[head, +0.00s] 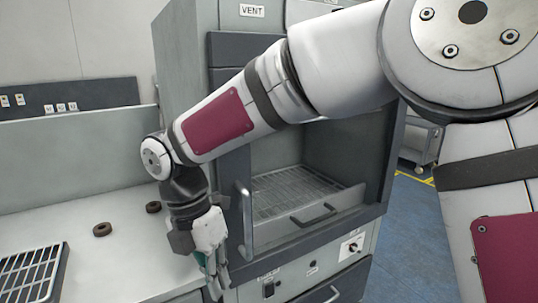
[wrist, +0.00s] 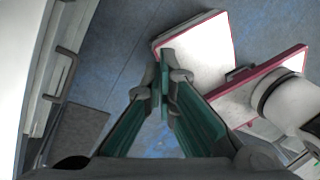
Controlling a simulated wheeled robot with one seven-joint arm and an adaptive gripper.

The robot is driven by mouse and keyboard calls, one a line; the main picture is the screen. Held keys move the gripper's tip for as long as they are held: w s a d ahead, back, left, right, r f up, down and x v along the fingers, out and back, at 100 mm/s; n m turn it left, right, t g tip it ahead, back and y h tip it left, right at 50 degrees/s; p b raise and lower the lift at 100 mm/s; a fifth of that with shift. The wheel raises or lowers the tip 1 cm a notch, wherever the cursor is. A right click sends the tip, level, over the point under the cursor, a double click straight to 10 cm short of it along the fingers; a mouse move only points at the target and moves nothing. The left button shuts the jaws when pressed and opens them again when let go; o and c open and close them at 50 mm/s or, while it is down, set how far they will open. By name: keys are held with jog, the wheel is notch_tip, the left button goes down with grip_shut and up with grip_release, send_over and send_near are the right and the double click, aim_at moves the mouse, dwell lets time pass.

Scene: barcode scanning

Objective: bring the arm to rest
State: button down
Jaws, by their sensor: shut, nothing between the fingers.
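My gripper (head: 215,282) hangs fingers-down at the right edge of the counter (head: 140,255), in front of the vent cabinet (head: 180,55). Its green fingers also show in the wrist view (wrist: 162,88), where the tips meet with nothing between them. The gripper is shut and empty. My arm reaches across the head view from the upper right, bent down at the wrist. In the wrist view the fingers are above the blue floor (wrist: 120,50).
Two dark rings (head: 102,229) (head: 153,207) and a metal grate (head: 30,272) lie on the counter. The cabinet's open bay holds a slotted tray (head: 300,190) with a handle. A handled front (wrist: 45,75) stands at left in the wrist view.

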jog(key=s+d+r+m+t+p, duration=0.1)
jog(key=s+d+r+m+p, duration=0.15)
jog(key=d+r+m, duration=0.5)
jog(key=s+d+r+m+t+p, duration=0.1)
jog(key=s+d+r+m, duration=0.25)
jog(key=d+m, duration=0.6)
jog(key=s+d+r+m+t+y+p, duration=0.2)
jog(key=s+d+r+m+t, duration=0.1)
jog(key=s+d+m, duration=0.8)
jog(key=d+m, duration=0.1)
jog(key=m, duration=0.2)
jog(key=shift+s+r+p, duration=0.2)
jog(key=shift+r+p, duration=0.05)
jog(key=shift+p, duration=0.05)
